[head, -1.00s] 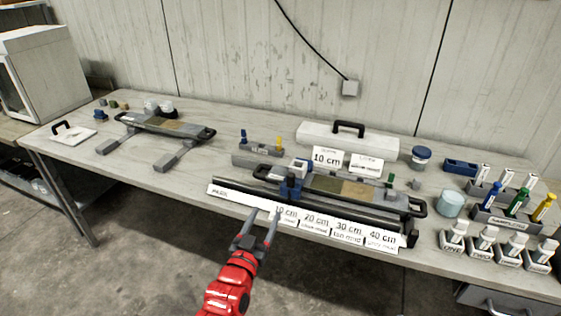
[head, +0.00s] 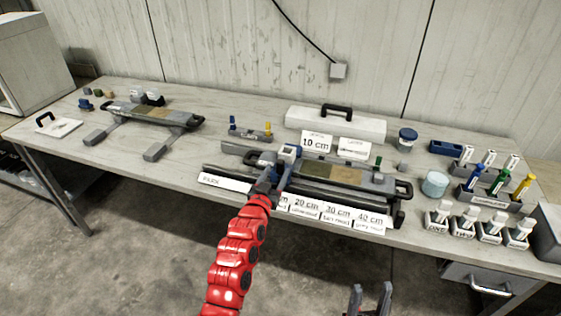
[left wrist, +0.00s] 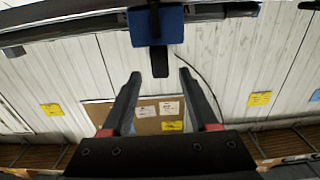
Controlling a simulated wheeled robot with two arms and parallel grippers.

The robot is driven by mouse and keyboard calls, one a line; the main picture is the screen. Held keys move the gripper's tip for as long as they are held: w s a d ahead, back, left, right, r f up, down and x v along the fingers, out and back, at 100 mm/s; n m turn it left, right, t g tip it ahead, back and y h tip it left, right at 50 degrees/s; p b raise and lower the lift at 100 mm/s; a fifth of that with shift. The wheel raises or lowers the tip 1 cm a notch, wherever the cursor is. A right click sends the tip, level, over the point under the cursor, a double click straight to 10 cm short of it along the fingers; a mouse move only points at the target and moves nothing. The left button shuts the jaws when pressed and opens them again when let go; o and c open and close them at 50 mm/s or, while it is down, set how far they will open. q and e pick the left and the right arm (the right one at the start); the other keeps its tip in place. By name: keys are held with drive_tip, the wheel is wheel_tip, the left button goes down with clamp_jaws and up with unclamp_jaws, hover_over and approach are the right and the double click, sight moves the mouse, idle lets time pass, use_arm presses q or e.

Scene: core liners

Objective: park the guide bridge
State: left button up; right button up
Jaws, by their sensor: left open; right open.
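The guide bridge (head: 289,152), a blue block with a pale top, sits across the long dark rail of the front core liner stand (head: 345,176). In the left wrist view the blue block (left wrist: 158,27) has a dark tab hanging below it. My left gripper (head: 272,178) is at the front of the bridge and partly hides it in the head view. In the left wrist view its fingers (left wrist: 160,74) are open, with the tab above and between the fingertips, apart from them. My right gripper (head: 370,298) is open and empty at the bottom edge, in front of the table.
A white park label (head: 224,181) lies at the rail's left end; depth labels (head: 338,215) run along its front. A second stand (head: 150,115) is at the left. Bottles (head: 490,230) and colored tubes (head: 497,183) crowd the right. The table between the stands is mostly clear.

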sight(280, 167)
use_arm(q)
drive_tip(key=x, duration=0.3)
drive_tip(key=shift+w+d+f, duration=0.1)
drive_tip(key=shift+w+d, duration=0.05)
drive_tip(key=shift+w, duration=0.05)
drive_tip(key=shift+w+d, duration=0.1)
drive_tip(key=shift+w, duration=0.5)
clamp_jaws()
idle(0.9)
